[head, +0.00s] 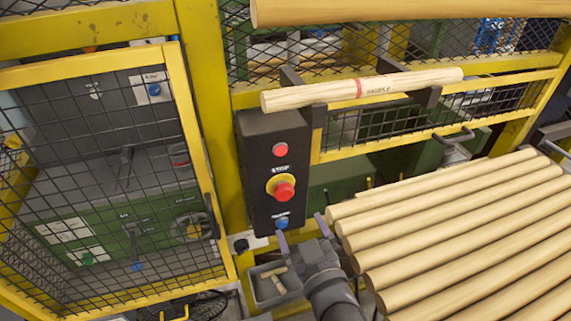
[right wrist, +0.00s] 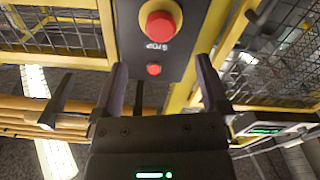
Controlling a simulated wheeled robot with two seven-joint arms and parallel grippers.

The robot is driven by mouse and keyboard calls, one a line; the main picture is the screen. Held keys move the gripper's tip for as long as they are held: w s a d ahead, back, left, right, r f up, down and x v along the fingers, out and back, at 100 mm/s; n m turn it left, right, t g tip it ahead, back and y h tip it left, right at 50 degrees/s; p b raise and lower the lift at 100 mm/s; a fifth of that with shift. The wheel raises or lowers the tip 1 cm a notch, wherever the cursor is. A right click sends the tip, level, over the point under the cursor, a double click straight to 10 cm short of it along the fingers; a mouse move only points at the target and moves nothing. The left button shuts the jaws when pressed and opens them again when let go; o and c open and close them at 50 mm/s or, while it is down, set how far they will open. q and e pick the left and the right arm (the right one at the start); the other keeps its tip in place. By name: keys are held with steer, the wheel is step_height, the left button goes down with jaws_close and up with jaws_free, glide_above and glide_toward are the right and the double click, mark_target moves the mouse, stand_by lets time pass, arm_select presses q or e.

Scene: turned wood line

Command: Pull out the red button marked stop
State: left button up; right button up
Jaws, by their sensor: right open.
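The red stop button (head: 284,191) is a mushroom head on a yellow collar, under the word STOP on a black control box (head: 258,165). In the right wrist view the button (right wrist: 160,27) shows upside down, beyond the fingertips and near the top edge. My right gripper (head: 301,230) is open and empty, in front of and below the box, apart from the button. Its two fingers also frame the box in the right wrist view (right wrist: 161,66). Whether the button is pushed in or out I cannot tell. My left gripper is not in view.
A flat red button (head: 280,149) is above the stop button and a blue one (head: 282,223) below it. A turned rod (head: 410,82) rests on dark brackets. Wooden rods (head: 450,220) fill the right side. A yellow mesh door (head: 110,170) stands left; a grey bin (head: 264,295) sits below.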

mark_target(285, 196)
steer(key=b+x, duration=0.1)
steer(key=x, duration=0.8)
steer(key=shift+s+b, duration=0.1)
steer(key=shift+b, duration=0.25)
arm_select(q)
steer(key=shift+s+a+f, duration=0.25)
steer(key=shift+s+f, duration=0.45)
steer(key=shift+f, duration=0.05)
arm_select(e)
steer(key=shift+w+a+r, duration=0.1)
steer(key=shift+w+a, duration=0.05)
steer(key=shift+w, duration=0.15)
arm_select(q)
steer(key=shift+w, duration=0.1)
arm_select(e)
jaws_close()
